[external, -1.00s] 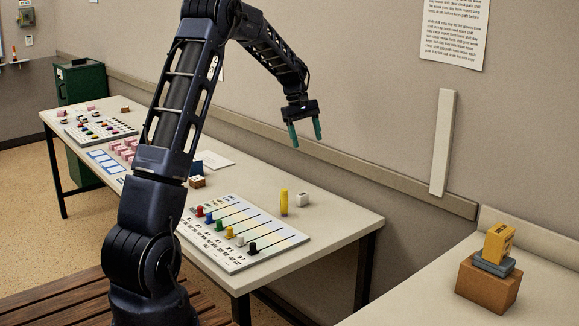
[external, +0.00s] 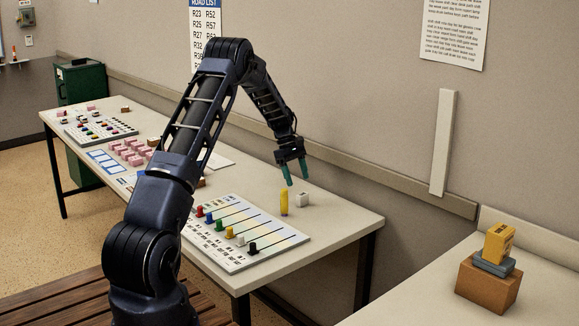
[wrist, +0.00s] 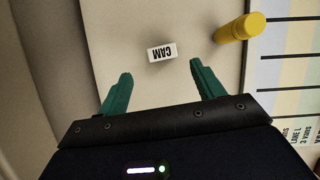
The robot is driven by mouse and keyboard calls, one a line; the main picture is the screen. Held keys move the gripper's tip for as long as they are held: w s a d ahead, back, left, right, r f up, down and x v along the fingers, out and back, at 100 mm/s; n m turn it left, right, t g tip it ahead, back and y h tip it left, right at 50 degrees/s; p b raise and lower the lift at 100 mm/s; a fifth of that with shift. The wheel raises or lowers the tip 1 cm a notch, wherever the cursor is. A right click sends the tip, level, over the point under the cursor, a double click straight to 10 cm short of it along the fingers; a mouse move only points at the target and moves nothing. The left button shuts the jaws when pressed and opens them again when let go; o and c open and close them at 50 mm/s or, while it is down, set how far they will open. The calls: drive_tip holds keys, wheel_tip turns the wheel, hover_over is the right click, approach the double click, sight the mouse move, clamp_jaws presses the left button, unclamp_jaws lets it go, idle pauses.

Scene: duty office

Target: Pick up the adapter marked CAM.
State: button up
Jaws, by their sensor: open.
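The adapter marked CAM (wrist: 162,52) is a small white block with black lettering. It lies on the table near the wall side, and it also shows in the external view (external: 302,199). My gripper (wrist: 158,82) has two green fingers, spread open with nothing between them. In the wrist view the adapter is beyond the fingertips, roughly between their lines. In the external view my gripper (external: 295,174) hangs above the table, just above and slightly left of the adapter, apart from it. Nothing hides the adapter.
A yellow cylinder (external: 284,203) stands upright close to the adapter, to its right in the wrist view (wrist: 240,28). A white board (external: 240,236) with several coloured pegs lies nearer the front. The wall (external: 350,120) is close behind the table (external: 345,222).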

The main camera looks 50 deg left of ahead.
sight(302, 194)
drive_tip(key=shift+x, duration=3.9)
drive_tip(key=shift+s+d+r, duration=0.15)
drive_tip(key=shift+s+d, duration=0.05)
drive_tip(key=c, duration=1)
drive_tip(key=shift+c, duration=0.2)
drive_tip(key=shift+r, duration=0.1)
